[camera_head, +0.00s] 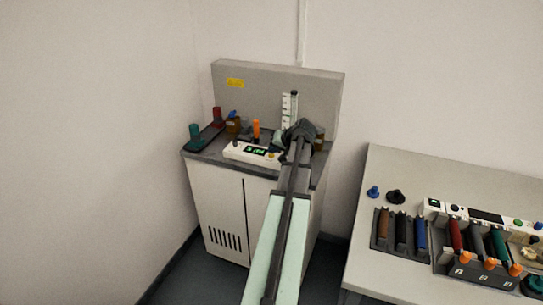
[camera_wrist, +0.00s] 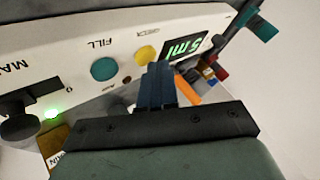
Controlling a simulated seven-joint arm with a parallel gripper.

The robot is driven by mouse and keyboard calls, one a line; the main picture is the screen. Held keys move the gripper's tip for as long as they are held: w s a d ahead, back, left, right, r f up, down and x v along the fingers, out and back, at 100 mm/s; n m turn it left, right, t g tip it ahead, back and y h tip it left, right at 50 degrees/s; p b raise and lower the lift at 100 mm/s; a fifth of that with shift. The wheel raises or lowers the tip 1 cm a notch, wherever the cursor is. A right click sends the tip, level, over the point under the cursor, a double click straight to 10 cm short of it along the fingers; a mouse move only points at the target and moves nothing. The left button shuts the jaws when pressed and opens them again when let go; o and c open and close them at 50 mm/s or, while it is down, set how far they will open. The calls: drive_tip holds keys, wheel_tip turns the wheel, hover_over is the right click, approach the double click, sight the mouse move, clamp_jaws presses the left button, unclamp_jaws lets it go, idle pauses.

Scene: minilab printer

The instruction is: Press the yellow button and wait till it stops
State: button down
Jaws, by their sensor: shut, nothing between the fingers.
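The yellow button (camera_wrist: 145,54) is round and sits on a white control panel (camera_wrist: 68,42), between a teal button (camera_wrist: 105,68) beside the word FILL and a green display (camera_wrist: 186,45) reading "5 ml". My gripper (camera_wrist: 158,70) is shut and empty. Its dark fingertips appear just below and right of the yellow button in the wrist view; I cannot tell whether they touch it. In the head view, my gripper (camera_head: 299,131) is over the right end of the panel (camera_head: 240,153).
Bottles and a black rack (camera_head: 205,136) stand on the cabinet top, left of the panel. An orange-topped item (camera_head: 256,131) stands behind it. The wrist view shows a lit green lamp (camera_wrist: 52,112) and black knob (camera_wrist: 20,127). A bench (camera_head: 385,170) with tools is at right.

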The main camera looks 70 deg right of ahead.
sight(274, 156)
drive_tip(key=shift+r, duration=0.55)
drive_tip(key=shift+r, duration=0.1)
drive_tip(key=shift+r, duration=2.4)
